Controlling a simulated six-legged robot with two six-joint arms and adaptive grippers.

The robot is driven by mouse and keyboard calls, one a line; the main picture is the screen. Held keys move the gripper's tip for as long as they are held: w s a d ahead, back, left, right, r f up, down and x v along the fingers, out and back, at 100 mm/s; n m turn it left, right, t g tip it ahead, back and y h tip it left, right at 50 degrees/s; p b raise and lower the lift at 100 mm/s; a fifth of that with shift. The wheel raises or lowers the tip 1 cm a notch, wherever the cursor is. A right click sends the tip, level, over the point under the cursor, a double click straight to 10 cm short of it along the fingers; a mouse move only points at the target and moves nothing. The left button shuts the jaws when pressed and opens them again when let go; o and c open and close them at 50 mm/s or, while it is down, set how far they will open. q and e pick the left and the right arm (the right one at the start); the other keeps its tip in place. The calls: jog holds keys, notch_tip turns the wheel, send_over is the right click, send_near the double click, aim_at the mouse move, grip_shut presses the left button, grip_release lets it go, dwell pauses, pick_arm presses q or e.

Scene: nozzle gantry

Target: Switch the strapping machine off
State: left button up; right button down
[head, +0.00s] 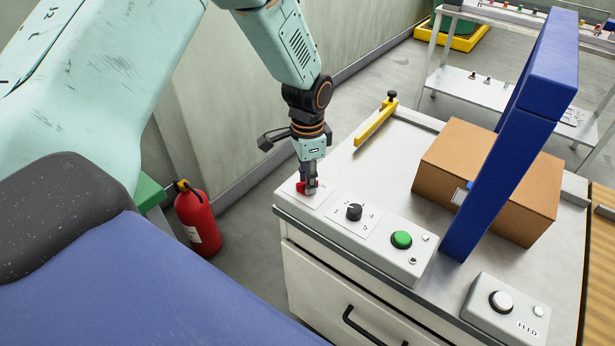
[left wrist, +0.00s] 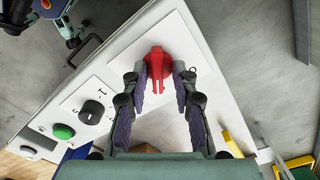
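The strapping machine has a blue arch (head: 510,140) over a pale worktop and a sloped grey control panel (head: 376,245) along its front edge. At the panel's left end is a red rotary switch (head: 300,187), largely hidden by my left gripper (head: 310,186) in the head view. In the left wrist view the red switch (left wrist: 158,68) sits on a white plate. My left gripper (left wrist: 159,78) is open, with one finger on each side of the red handle and a small gap visible. Whether a finger touches it I cannot tell. My right gripper is not in view.
Beside the switch are a black selector knob (head: 354,212) and a green button (head: 401,239). A FEED box (head: 505,312) stands to the right. A cardboard box (head: 487,178) lies under the arch. A yellow bar (head: 376,122) is behind the panel. A fire extinguisher (head: 197,222) stands on the floor.

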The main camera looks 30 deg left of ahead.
pick_arm(q)
jog(key=shift+s+d+r, duration=0.1)
jog(key=shift+d+r, duration=0.05)
jog(key=shift+d, duration=0.05)
grip_shut()
jog(key=n+p, duration=0.4)
jog(key=shift+s, duration=0.1)
jog(key=n+p, duration=0.3)
jog(key=n, duration=0.2)
jog(key=shift+a+n+p, duration=0.15)
jog(key=shift+n+p, duration=0.15)
jog(key=shift+p, duration=0.1)
jog(key=n+p, duration=0.1)
jog(key=n, duration=0.1)
jog(key=shift+n+p, duration=0.3)
jog(key=shift+n, duration=0.1)
jog(key=shift+s+n+p, duration=0.1)
jog(key=shift+n+p, duration=0.25)
jog(key=shift+n, duration=0.35)
jog(key=shift+f, duration=0.2)
